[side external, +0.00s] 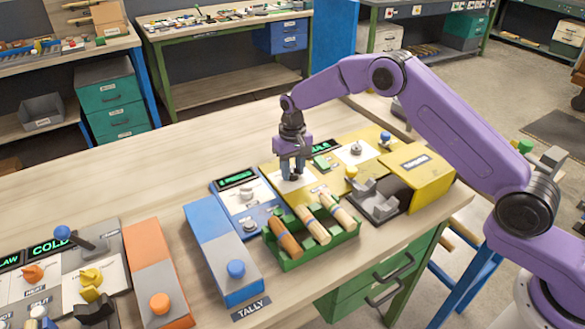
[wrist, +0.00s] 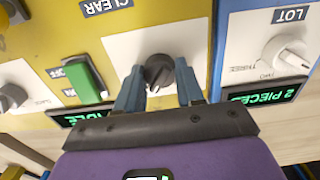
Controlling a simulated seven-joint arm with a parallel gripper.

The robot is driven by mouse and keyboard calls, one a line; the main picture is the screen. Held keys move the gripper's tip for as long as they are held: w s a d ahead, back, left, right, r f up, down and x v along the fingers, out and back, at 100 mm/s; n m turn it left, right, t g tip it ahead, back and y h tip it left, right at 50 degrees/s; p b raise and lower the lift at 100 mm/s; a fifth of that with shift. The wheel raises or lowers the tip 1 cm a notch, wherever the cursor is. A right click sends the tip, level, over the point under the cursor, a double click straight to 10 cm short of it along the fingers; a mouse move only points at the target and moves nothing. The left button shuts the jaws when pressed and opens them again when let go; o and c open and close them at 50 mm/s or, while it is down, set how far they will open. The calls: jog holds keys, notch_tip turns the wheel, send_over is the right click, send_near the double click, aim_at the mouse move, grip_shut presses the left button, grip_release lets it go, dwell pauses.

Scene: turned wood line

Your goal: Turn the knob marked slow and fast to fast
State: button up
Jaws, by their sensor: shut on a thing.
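A dark grey knob (wrist: 158,73) sits on a white plate on the yellow panel (wrist: 185,25). My gripper (wrist: 160,84) is over that plate, with its blue fingers on either side of the knob and shut on it. In the side external view my gripper (side external: 292,169) points down onto the same white plate (side external: 282,187), and it mostly hides the knob. The words slow and fast are not legible in either view, and my gripper covers part of the plate.
A green switch (wrist: 84,79) stands beside the gripped knob. A blue panel (wrist: 232,45) with a white knob (wrist: 286,52) and a "2 PIECES" display adjoins the yellow one. A green tray (side external: 318,252) of turned wood pieces lies in front. The bench's left back is clear.

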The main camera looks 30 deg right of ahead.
aim_at(292, 168)
jog(key=shift+m, duration=0.6)
jog(key=o, duration=1)
jog(key=shift+o, duration=0.2)
jog(key=shift+r, duration=0.1)
notch_tip(292, 168, up, 17)
jog(key=shift+r, duration=0.15)
jog(key=shift+s, duration=0.1)
